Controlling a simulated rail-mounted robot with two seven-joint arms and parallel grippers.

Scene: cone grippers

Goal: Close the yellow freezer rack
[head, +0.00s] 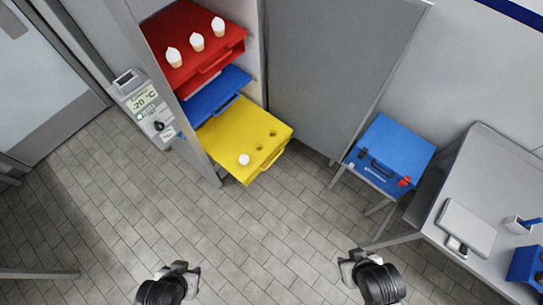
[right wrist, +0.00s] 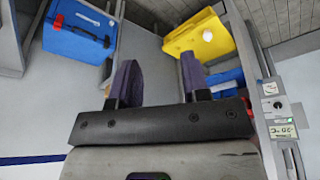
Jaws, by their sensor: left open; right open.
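The yellow freezer rack (head: 230,140) is the lowest of the racks in the freezer and sticks out past the freezer's front. One white-topped cone (head: 244,160) stands in it, beside two empty holes. Its front handle faces the lower right. The rack also shows upside down in the right wrist view (right wrist: 188,40). My left gripper (head: 180,267) is open and empty above the floor, below and left of the rack in the head view. My right gripper (head: 351,258) is open and empty, below and right of the rack. Its two fingers (right wrist: 158,72) stand apart in the wrist view.
A red rack (head: 178,34) with several cones and a blue rack (head: 215,93) sit above the yellow one. The open freezer door (head: 320,70) stands to their right. A blue box (head: 398,145) on a stand and a grey table (head: 490,180) are further right. Tiled floor is clear below.

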